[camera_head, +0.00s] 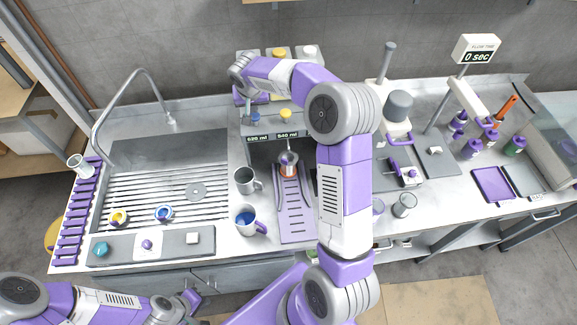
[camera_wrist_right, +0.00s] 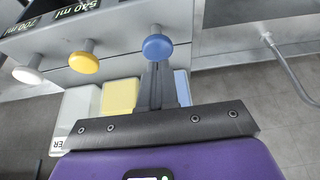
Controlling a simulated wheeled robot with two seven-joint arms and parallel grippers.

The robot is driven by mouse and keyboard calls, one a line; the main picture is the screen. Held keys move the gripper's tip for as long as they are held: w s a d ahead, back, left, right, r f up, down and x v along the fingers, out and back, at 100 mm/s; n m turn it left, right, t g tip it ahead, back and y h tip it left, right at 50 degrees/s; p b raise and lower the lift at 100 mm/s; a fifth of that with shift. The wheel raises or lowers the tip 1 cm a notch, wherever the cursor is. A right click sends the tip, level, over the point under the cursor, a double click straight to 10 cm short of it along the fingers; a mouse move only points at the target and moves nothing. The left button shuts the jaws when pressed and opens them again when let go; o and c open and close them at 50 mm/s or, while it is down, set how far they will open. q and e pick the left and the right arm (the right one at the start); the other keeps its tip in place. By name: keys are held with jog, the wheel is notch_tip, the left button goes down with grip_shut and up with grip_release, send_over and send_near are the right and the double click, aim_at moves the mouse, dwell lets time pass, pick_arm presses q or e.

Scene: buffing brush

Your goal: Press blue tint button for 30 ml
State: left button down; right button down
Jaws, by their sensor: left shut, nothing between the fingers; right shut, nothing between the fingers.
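The blue button (camera_wrist_right: 157,47) is a round knob on a short stem on the dispenser front in the right wrist view. The yellow button (camera_wrist_right: 83,62) and white button (camera_wrist_right: 27,75) stand to its left. My right gripper (camera_wrist_right: 156,68) is shut and empty, with its fingertips right at the blue button; whether they touch it I cannot tell. In the head view my right arm reaches over the dispenser (camera_head: 287,135), whose displays appear to read 620 ml and 540 ml. My left gripper (camera_head: 190,300) is shut and empty at the lower left, away from the counter objects.
The sink (camera_head: 165,165) is further left. Purple-capped bottles (camera_head: 475,146) stand at the right.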

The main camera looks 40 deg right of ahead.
jog(key=shift+f, duration=0.1)
jog(key=shift+f+b, duration=1.35)
jog(key=shift+r, duration=0.1)
jog(key=shift+r+p, duration=0.95)
jog(key=shift+r, duration=0.4)
jog(key=shift+f, duration=0.1)
